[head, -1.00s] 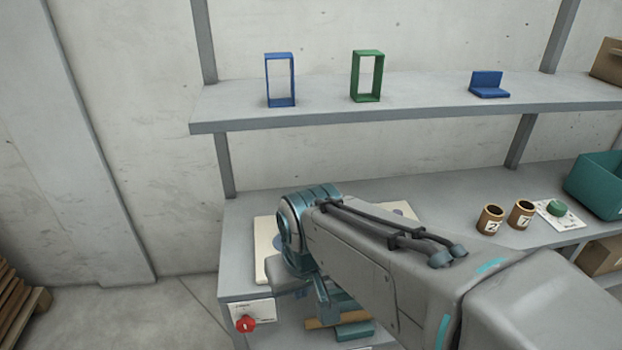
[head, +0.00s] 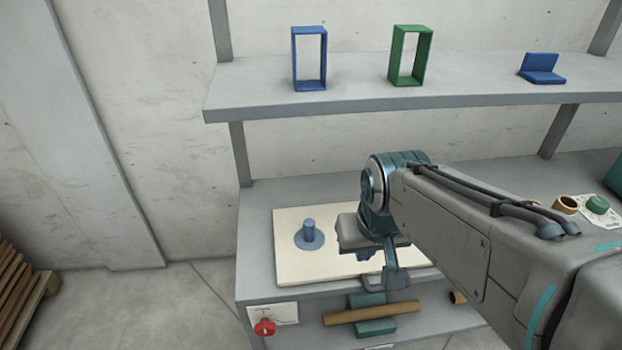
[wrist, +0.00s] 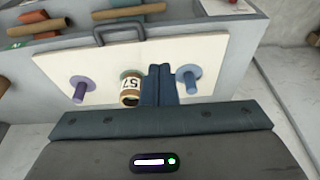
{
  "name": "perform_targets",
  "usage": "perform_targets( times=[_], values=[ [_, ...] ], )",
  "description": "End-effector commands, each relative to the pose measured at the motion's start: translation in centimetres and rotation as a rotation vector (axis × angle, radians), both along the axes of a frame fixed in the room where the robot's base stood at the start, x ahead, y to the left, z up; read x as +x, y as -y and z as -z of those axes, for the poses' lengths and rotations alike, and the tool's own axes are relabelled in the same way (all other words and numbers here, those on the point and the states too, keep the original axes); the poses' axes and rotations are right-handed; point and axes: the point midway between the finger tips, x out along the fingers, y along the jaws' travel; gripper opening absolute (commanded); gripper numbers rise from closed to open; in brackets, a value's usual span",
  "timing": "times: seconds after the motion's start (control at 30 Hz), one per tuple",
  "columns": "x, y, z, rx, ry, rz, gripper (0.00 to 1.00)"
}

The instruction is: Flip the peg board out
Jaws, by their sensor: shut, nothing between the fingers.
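The peg board (head: 290,268) is a cream panel lying flat on the lower shelf. A blue peg on a round base (head: 309,236) stands on its left part. A dark grey handle (wrist: 103,33) is at the board's edge. My gripper (wrist: 159,69) is shut and empty, its fingers over the board beside the spool. In the head view my arm hides the board's right part.
A brown tube (head: 372,312) lies across teal supports below the board. The upper shelf (head: 400,88) overhangs behind.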

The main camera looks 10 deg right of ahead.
Motion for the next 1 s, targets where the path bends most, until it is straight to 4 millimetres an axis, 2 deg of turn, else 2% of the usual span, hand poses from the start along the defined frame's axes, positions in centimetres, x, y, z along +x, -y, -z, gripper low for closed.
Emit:
perform_targets(
  times=[0.03,0.17,0.4,0.6,0.7,0.8,1.0],
  values=[
    [1.3,0.2,1.4,0.003,0.014,0.001,0.00],
    [5.9,0.1,3.1,0.013,0.072,-0.002,0.00],
    [15.8,-0.5,6.1,0.018,0.201,-0.005,0.00],
    [23.3,-1.3,8.6,0.007,0.306,-0.009,0.00],
    [26.1,-1.7,9.4,0.000,0.348,-0.011,0.00],
    [28.0,-2.0,9.9,-0.006,0.377,-0.014,0.00],
    [29.6,-2.3,10.0,-0.011,0.402,-0.015,0.00]
  ],
)
